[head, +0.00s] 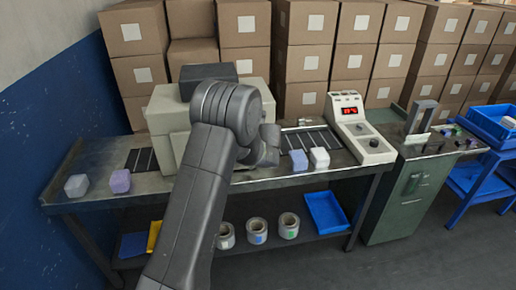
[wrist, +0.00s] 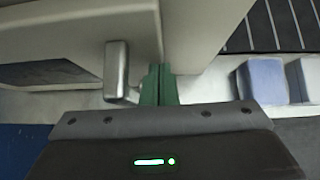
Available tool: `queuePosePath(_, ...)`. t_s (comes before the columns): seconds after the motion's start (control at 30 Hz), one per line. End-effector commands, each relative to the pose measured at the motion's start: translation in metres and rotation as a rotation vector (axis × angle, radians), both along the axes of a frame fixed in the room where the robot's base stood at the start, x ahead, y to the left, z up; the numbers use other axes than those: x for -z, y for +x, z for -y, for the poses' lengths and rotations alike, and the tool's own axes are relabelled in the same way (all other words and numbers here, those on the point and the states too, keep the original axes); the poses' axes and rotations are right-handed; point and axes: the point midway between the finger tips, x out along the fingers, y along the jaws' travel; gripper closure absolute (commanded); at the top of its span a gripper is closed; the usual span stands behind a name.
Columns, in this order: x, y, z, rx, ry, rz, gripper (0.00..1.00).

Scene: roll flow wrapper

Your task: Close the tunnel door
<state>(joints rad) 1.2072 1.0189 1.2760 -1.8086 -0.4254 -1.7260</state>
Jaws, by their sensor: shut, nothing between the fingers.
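The beige tunnel housing (head: 163,121) stands on the bench in the head view, largely hidden behind my arm. In the wrist view, a beige panel (wrist: 75,28), which looks like the tunnel door, fills the upper left and carries a grey metal handle (wrist: 116,70). Another beige surface (wrist: 195,32) lies to its right. My gripper (wrist: 158,82) has its green fingers shut and empty, just right of the handle, by the panel's edge. I cannot tell whether they touch the panel. The fingers are hidden in the head view, as is the door, so its angle is unclear.
A blue block (head: 299,160) and a white block (head: 320,157) sit on the bench right of the tunnel. A control box (head: 357,130) with a red display stands farther right. Purple (head: 120,181) and white (head: 76,185) blocks lie at the left. Stacked cartons line the back.

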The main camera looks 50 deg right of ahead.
Motion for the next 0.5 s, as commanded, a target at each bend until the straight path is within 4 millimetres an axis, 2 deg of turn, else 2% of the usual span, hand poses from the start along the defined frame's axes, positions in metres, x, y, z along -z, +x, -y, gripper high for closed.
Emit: queuePosePath(0.5,-0.062,-0.061,-0.043,0.003,0.002,-0.002,1.00)
